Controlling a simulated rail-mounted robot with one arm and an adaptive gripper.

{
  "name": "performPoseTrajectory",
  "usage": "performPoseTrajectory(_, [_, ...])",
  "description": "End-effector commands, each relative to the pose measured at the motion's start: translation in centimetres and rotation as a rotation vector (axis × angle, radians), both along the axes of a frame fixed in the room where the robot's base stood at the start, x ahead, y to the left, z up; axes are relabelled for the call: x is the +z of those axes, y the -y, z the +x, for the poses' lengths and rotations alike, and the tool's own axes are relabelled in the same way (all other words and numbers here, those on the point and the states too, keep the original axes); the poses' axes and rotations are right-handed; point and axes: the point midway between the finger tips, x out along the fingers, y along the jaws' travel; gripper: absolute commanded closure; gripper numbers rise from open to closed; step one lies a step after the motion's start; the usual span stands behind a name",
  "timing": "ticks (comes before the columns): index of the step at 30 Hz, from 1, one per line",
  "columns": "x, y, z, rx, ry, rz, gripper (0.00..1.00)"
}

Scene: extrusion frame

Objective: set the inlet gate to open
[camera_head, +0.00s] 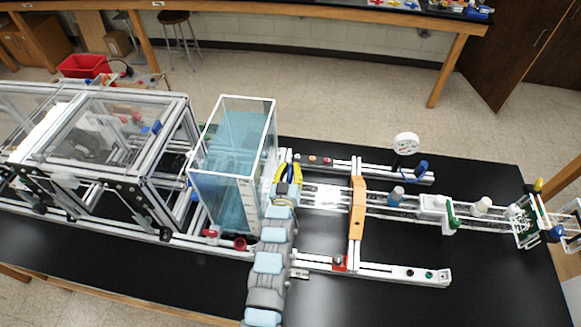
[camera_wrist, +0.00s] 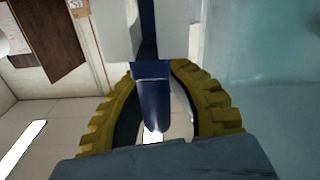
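My gripper (camera_head: 288,168) is beside the right wall of the clear water tank (camera_head: 262,107) in the head view. In the wrist view its two yellow toothed fingers (camera_wrist: 152,68) curve around a dark blue handle (camera_wrist: 152,95). The fingertips meet the handle's sides at its far part, and its rounded end points back towards the palm. A light grey block stands behind the handle. I cannot tell from the frames whether this handle belongs to the inlet gate, nor its setting. In the head view my arm and fingers hide most of it.
An orange bridge (camera_head: 357,208) crosses the rails right of my gripper. A round white gauge (camera_head: 405,143) and a blue handle (camera_head: 421,167) stand beyond it. Red valve parts (camera_head: 240,243) sit low by the tank. The black bench top (camera_head: 480,290) is clear at the front right.

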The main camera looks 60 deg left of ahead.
Motion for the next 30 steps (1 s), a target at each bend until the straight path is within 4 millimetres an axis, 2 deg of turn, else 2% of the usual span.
performPoseTrajectory(8, [0.3, 0.0, 0.1, -0.001, 0.000, -0.001, 1.00])
performPoseTrajectory(11, [1.2, 0.0, 0.1, -0.001, 0.001, 0.000, 1.00])
performPoseTrajectory(18, [4.7, 0.0, 0.1, -0.001, 0.005, 0.003, 1.00])
performPoseTrajectory(28, [4.9, 0.0, 0.1, -0.001, 0.002, 0.000, 1.00])
performPoseTrajectory(29, [4.9, 0.0, 0.1, -0.001, 0.002, 0.000, 0.81])
performPoseTrajectory(30, [4.9, 0.0, 0.1, -0.001, 0.002, 0.000, 0.70])
